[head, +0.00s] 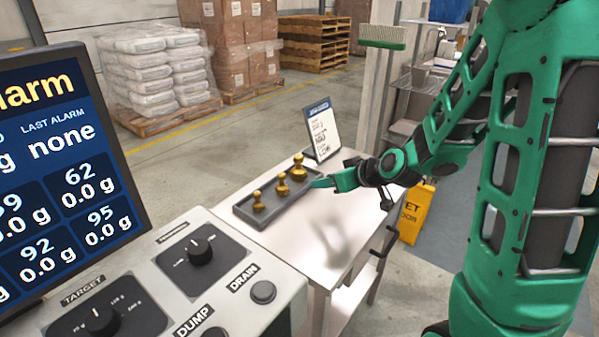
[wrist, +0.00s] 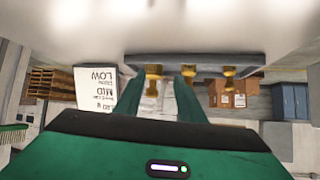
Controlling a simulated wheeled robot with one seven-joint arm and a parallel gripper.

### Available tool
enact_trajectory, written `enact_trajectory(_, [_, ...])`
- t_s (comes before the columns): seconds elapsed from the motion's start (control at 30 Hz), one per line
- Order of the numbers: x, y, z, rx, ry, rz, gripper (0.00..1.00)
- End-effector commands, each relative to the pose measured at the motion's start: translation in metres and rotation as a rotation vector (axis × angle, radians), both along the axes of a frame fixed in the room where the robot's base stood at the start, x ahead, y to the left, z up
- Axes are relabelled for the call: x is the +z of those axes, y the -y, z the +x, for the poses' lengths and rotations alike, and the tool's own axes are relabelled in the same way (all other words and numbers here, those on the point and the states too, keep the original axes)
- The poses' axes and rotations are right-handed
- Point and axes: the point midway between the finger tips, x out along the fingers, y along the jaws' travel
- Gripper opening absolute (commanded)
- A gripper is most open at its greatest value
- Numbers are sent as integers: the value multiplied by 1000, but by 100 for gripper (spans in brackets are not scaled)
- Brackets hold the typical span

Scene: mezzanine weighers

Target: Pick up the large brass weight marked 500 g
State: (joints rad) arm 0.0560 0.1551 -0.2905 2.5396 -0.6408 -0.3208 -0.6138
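Three brass weights stand upright in a row in a dark grey tray (head: 244,212): a near one (head: 258,202), a middle one (head: 282,185) and a far one (head: 298,170). The far one looks the largest; no 500 g marking is legible. My gripper (head: 318,183) is just right of the tray's far end, beside the far weight and apart from it. In the upside-down wrist view, my gripper (wrist: 158,88) has its fingers spread, with the far weight (wrist: 154,73) seen in the gap between them. The right finger partly hides the middle weight (wrist: 188,71).
A sign card (head: 322,130) stands on the white table (head: 315,222) behind the tray's far end. A control console (head: 215,265) with knobs and a screen (head: 65,165) fill the near left. A yellow floor sign (head: 415,212) stands right of the table.

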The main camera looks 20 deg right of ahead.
Motion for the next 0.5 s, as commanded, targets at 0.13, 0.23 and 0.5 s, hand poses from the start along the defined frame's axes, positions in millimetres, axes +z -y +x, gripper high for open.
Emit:
enact_trajectory(0.13, [1, -13, 31, -6, 134, 25, 36])
enact_trajectory(0.23, [4, -15, 42, -20, 191, 33, 36])
enact_trajectory(0.5, [-2, -21, 70, -31, 228, 36, 36])
